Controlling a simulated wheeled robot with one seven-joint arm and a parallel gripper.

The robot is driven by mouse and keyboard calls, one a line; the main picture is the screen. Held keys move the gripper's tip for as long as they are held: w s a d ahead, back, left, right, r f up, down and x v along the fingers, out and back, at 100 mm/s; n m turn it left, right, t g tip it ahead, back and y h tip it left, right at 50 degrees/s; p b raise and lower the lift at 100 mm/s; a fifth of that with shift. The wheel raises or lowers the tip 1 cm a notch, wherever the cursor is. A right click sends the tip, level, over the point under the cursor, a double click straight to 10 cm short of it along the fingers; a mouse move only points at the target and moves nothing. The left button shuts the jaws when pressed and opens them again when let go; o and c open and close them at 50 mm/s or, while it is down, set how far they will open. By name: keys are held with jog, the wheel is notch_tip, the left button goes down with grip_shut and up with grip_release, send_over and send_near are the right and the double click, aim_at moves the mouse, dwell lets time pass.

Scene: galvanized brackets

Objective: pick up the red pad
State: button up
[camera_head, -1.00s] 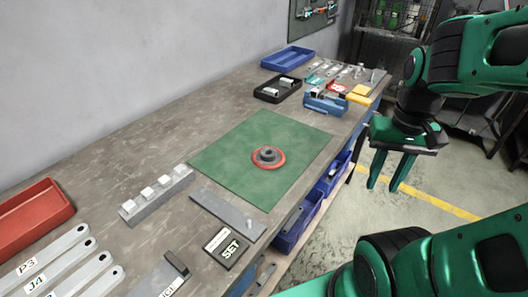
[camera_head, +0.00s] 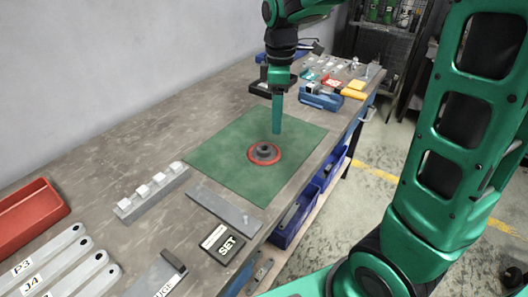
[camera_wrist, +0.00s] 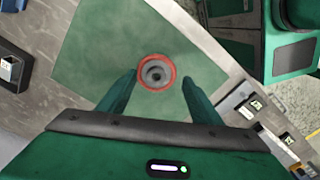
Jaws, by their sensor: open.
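The red pad (camera_head: 265,153) is a round red disc with a dark grey hub on top. It lies flat on the green mat (camera_head: 222,158) on the workbench. In the wrist view the red pad (camera_wrist: 171,84) shows between and beyond my two fingers. My gripper (camera_head: 277,130) points down above the mat, just behind the pad in the head view. In the wrist view my gripper (camera_wrist: 158,80) is open and empty, with a finger on each side of the pad's outline. The fingers appear above the pad and apart from it.
A grey block with white cubes (camera_head: 152,192), a flat grey bar (camera_head: 222,208) and a SET box (camera_head: 222,244) lie in front of the mat. A blue vise-like fixture (camera_head: 321,97) stands behind it. A red tray (camera_head: 30,215) is at left. The mat around the pad is clear.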

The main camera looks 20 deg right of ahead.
jog(key=w+a+n, duration=0.2)
jog(key=a, duration=0.1)
send_over(264, 147)
notch_tip(264, 147, down, 5)
jog(key=shift+f, duration=3.1)
jog(key=shift+c, duration=0.7)
jog(key=c, duration=1)
